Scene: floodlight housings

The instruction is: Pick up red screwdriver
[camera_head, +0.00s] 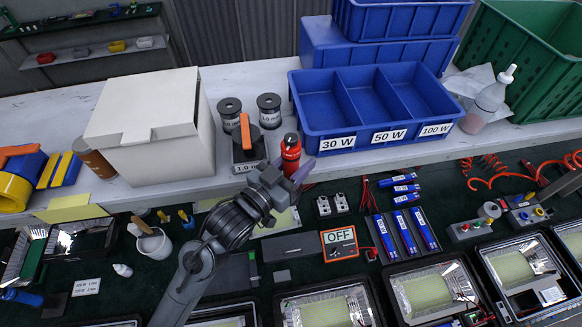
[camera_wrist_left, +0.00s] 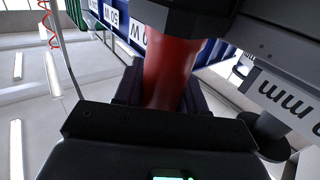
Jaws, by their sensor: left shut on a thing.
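The red screwdriver (camera_head: 290,152), a thick red body with a dark top, stands upright in the head view at the front edge of the white shelf, left of the blue bins. My left gripper (camera_head: 291,180) reaches up to it from below and is shut on it. In the left wrist view the red body (camera_wrist_left: 168,65) sits between the two dark fingers of my left gripper (camera_wrist_left: 160,95). Its lower part is hidden by the gripper. I cannot tell whether it still touches a support. My right gripper is not in view.
A grey stand (camera_head: 248,158) labelled 1.0 mm with an orange-handled tool is close on the left. A three-compartment blue bin (camera_head: 372,145) is close on the right. A white box (camera_head: 150,120) stands further left. Floodlight housings (camera_head: 325,306) and an OFF display (camera_head: 340,244) lie below.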

